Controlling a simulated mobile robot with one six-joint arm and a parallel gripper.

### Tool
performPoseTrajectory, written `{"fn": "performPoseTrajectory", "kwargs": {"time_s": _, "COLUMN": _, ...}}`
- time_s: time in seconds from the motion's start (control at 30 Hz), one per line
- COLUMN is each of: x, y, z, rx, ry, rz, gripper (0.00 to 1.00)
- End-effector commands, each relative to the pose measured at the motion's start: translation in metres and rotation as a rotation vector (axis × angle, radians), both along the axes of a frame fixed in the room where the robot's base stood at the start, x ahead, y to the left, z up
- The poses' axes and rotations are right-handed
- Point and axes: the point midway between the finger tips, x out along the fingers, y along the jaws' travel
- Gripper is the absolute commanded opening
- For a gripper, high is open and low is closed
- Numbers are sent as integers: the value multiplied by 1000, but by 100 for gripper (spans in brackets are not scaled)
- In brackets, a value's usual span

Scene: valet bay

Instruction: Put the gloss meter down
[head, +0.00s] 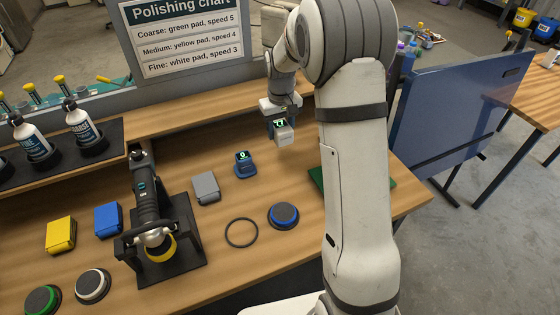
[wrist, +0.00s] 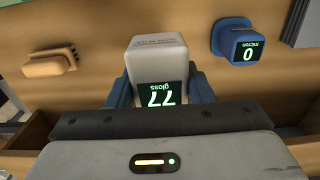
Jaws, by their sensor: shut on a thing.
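The gloss meter (head: 285,136) is a small pale grey block with a lit dark display. In the wrist view the gloss meter (wrist: 158,58) shows "77" and "gloss", upside down in the picture. My gripper (head: 279,124) is shut on it; in the wrist view its blue fingers (wrist: 160,92) press on both sides. The meter appears held above the wooden bench (head: 285,180), toward its back. Its underside and any gap to the bench are not clear.
A blue gauge reading 0 (head: 245,165) stands close by, left of the meter. A polisher (head: 150,205) rests on a black stand. My arm partly hides a green mat (head: 391,181).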

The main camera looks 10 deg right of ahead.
Motion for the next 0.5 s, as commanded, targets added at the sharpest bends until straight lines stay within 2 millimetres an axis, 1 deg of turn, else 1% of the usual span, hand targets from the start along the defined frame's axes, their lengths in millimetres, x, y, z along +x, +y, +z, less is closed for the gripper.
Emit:
{"fn": "performPoseTrajectory", "kwargs": {"time_s": 0.1, "x": 0, "y": 0, "z": -21, "rx": 0, "ry": 7, "rz": 3, "gripper": 23}}
{"fn": "performPoseTrajectory", "kwargs": {"time_s": 0.2, "x": 0, "y": 0, "z": -38, "rx": 0, "ry": 5, "rz": 2, "gripper": 23}}
{"fn": "performPoseTrajectory", "kwargs": {"time_s": 0.3, "x": 0, "y": 0, "z": -49, "rx": 0, "ry": 4, "rz": 2, "gripper": 23}}
{"fn": "performPoseTrajectory", "kwargs": {"time_s": 0.43, "x": 0, "y": -1, "z": -58, "rx": 0, "ry": 3, "rz": 1, "gripper": 23}}
{"fn": "performPoseTrajectory", "kwargs": {"time_s": 0.5, "x": -1, "y": -1, "z": -67, "rx": 0, "ry": 5, "rz": 1, "gripper": 23}}
